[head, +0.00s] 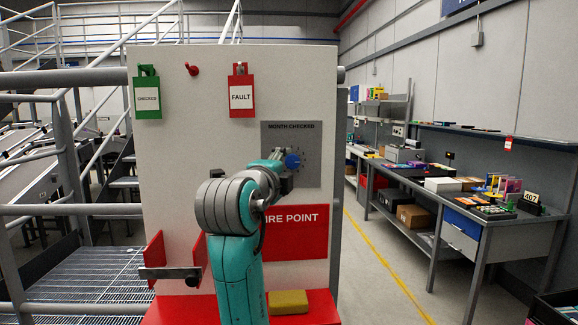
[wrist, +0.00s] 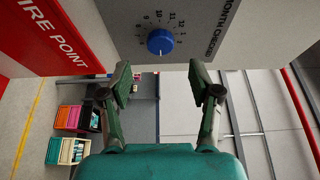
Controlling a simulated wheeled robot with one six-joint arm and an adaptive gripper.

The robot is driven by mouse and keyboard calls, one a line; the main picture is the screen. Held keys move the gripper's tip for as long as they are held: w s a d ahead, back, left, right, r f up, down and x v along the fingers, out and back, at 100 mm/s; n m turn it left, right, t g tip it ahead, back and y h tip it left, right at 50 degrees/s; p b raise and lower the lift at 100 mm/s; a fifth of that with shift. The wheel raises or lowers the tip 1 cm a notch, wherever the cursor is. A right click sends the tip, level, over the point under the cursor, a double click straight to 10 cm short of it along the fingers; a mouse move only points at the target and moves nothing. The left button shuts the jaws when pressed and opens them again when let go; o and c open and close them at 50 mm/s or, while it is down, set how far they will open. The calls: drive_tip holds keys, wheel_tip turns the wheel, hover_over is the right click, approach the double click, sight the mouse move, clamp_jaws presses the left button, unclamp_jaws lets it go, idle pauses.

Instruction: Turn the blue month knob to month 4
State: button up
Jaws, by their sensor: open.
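The blue month knob (head: 292,161) sits on a grey plate (head: 306,136) marked "MONTH CHECKED" on the white panel. In the wrist view the knob (wrist: 160,41) is ringed by small dark numbers, several of them legible. Which number its pointer marks is too small to tell. My gripper (wrist: 165,86) is open and empty, with its two fingers wide apart. The knob lies beyond the fingertips, near the middle of the gap, apparently untouched. In the head view my gripper (head: 281,168) is close to the knob and hides part of the plate.
A green "CHECKED" tag (head: 148,97) and a red "FAULT" tag (head: 241,96) hang above on the panel. A red "FIRE POINT" sign (head: 310,232) is below the plate. A yellow block (head: 288,302) lies on a red ledge. Railings stand left, a workbench (head: 470,222) right.

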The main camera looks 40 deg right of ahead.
drive_tip(key=v, duration=0.6)
idle(0.4)
drive_tip(key=w+a+f+n+t+y, duration=0.1)
drive_tip(key=a+f+n+t+y, duration=0.15)
drive_tip(key=f+n, duration=0.65)
drive_tip(key=w+a+f+n+t+y, duration=0.2)
drive_tip(key=f+n+t, duration=0.15)
drive_tip(key=f, duration=1.15)
drive_tip(key=s+a+f+n+y, duration=0.3)
drive_tip(key=s+f+n, duration=0.15)
drive_tip(key=f, duration=0.45)
drive_tip(key=s+a+f+n+y, duration=0.2)
drive_tip(key=s+f+n, duration=0.25)
drive_tip(key=f, duration=0.45)
drive_tip(key=s+a+f+n+y, duration=0.25)
drive_tip(key=s+f, duration=0.25)
drive_tip(key=s, duration=0.3)
drive_tip(key=s+a+f+n+y, duration=0.25)
drive_tip(key=s+f, duration=0.25)
drive_tip(key=s, duration=0.4)
drive_tip(key=s+a+r+n+g, duration=0.1)
drive_tip(key=s+n, duration=0.2)
drive_tip(key=s, duration=1.7)
drive_tip(key=shift+a+r, duration=0.2)
drive_tip(key=shift+r, duration=0.2)
